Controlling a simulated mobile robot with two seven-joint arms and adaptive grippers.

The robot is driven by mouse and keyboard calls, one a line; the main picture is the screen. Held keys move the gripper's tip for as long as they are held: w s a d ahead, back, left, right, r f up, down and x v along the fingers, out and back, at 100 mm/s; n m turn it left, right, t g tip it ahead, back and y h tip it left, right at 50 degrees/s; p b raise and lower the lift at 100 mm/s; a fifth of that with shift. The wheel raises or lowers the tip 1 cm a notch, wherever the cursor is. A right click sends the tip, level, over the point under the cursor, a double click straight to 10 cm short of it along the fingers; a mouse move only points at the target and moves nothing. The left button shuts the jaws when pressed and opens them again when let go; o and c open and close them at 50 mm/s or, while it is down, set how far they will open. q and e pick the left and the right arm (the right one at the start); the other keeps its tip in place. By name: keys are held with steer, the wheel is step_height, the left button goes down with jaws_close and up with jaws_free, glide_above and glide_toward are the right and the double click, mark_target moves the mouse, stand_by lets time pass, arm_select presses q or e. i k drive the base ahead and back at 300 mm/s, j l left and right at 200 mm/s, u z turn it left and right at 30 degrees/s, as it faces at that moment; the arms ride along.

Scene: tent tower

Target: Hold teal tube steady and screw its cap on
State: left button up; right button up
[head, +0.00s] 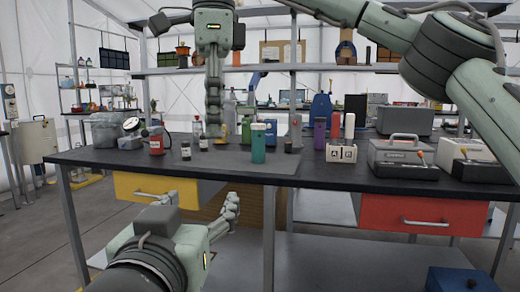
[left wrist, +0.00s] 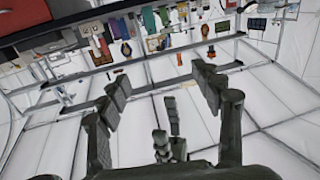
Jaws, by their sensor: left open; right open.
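The teal tube (head: 258,146) stands upright on the dark table, a little left of the middle in the head view. Its top band is a paler teal; I cannot tell whether this is a separate cap. My right gripper (head: 214,128) points down over the table, left of the tube and apart from it. It is open and seen nearly edge-on. My left gripper (head: 231,206) is below the table's front edge, in front of the drawers and lower than the tube. It is open and empty, with its two fingers (left wrist: 160,84) spread in the left wrist view.
Small bottles and a red container (head: 156,145) stand left of the tube. A small dark jar (head: 289,146), a purple bottle (head: 319,134) and a white A/B rack (head: 341,153) are to its right. Grey cases (head: 403,157) fill the right side. The yellow drawer (head: 150,188) is below.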

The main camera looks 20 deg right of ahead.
mark_target(258, 135)
steer(key=i+l, duration=0.8)
steer(key=i, duration=0.25)
steer(key=i+l, duration=0.35)
steer(key=i, duration=0.15)
